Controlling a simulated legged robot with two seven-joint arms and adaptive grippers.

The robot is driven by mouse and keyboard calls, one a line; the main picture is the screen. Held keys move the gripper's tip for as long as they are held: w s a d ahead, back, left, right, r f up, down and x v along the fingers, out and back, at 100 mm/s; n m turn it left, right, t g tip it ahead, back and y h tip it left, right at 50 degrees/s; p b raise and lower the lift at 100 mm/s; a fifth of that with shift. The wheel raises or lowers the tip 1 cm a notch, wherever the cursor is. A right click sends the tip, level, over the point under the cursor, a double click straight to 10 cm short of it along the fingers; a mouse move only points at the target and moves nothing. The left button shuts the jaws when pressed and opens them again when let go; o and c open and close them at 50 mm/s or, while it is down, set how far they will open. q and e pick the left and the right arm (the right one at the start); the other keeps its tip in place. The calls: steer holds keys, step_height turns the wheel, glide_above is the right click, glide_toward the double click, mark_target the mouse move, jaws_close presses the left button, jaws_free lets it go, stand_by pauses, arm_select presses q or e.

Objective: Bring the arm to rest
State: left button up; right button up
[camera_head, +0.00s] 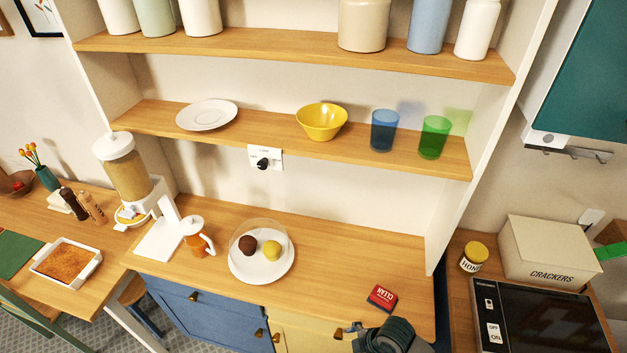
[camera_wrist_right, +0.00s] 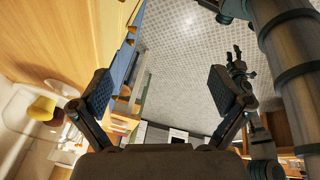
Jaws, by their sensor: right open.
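My right gripper (camera_wrist_right: 160,92) is open in the right wrist view, its two dark padded fingers wide apart with nothing between them. Beyond the fingers are the grey patterned floor and, further off, furniture. In the head view a dark rounded part of my arm (camera_head: 395,338) shows at the bottom edge, in front of the counter; the fingers cannot be made out there. My left gripper is absent from the head view. A small dark claw-like part behind the right-hand finger in the wrist view may be it, but its state is unclear.
Shelves rise behind. A honey jar (camera_head: 473,257) and crackers box (camera_head: 550,252) stand at right.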

steer(key=s+d+f+m+t+h, duration=0.1)
steer(key=s+d+f+m+h, duration=0.15)
steer(key=s+d+m, duration=0.5)
steer(key=s+d+f+m+t+h, duration=0.1)
steer(key=s+d+f+m, duration=0.25)
steer(key=m, duration=0.65)
step_height(320, 180, down, 26)
steer(key=s+a+f+g+b, duration=0.1)
steer(key=s+g+b, duration=0.1)
steer(key=s+d+f, duration=0.3)
steer(key=s+f, duration=1.4)
steer(key=shift+s+g+b, duration=0.3)
steer(key=shift+g+b, duration=0.1)
